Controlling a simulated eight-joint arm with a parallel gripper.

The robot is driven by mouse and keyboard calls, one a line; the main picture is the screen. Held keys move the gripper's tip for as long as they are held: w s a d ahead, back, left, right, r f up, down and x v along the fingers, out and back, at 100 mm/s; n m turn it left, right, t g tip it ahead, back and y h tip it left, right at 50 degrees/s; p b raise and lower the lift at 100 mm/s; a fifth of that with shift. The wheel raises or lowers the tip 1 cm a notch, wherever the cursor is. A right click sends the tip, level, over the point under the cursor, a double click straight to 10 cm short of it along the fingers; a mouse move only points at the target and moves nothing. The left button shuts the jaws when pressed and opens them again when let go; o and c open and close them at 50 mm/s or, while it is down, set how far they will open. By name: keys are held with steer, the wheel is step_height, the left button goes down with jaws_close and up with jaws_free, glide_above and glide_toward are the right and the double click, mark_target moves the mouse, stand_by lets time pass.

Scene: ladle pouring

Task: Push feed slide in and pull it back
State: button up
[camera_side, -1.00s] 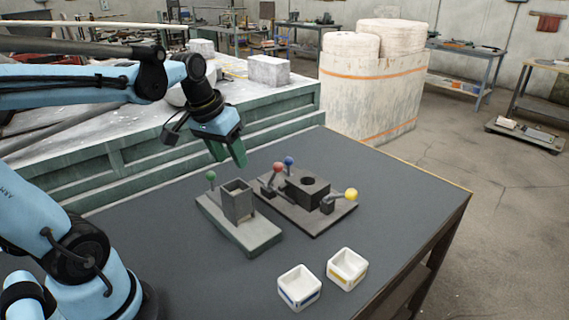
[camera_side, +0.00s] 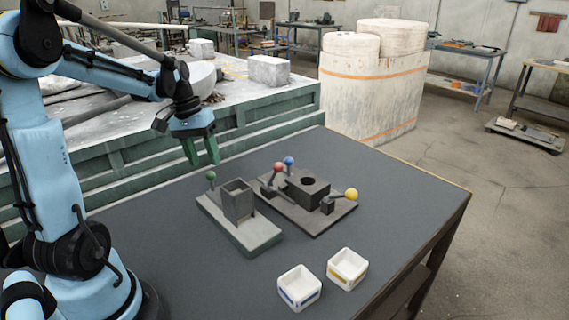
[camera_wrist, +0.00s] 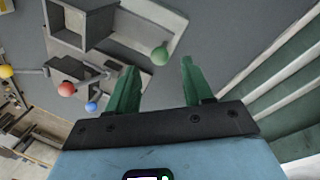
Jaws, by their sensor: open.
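The feed fixture is a grey base plate (camera_side: 255,235) with an upright open-topped hopper box (camera_side: 238,200) and a green-knobbed handle (camera_side: 211,176) at its far left end; I take this to be the feed slide. The green knob also shows in the wrist view (camera_wrist: 159,55), beyond and between the fingertips. My gripper (camera_side: 203,160) has green fingers, which are apart and empty. It hangs pointing down, above and behind the green knob, clear of it. The wrist view shows both fingers (camera_wrist: 158,75) spread. The slide's inner part is hidden by the hopper.
A second fixture (camera_side: 318,222) stands right beside it, with a dark holed block (camera_side: 307,187) and red (camera_side: 278,167), blue (camera_side: 289,161) and yellow (camera_side: 351,194) knobs. Two white bins (camera_side: 299,288) (camera_side: 347,268) stand near the front. A green-sided bench (camera_side: 150,165) borders the table's back.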

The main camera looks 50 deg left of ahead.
mark_target(211, 177)
steer(key=f, duration=0.4)
steer(key=d+f, duration=0.1)
steer(key=f, duration=0.1)
steer(key=shift+w+f, duration=0.15)
steer(key=shift+w, duration=0.25)
jaws_close()
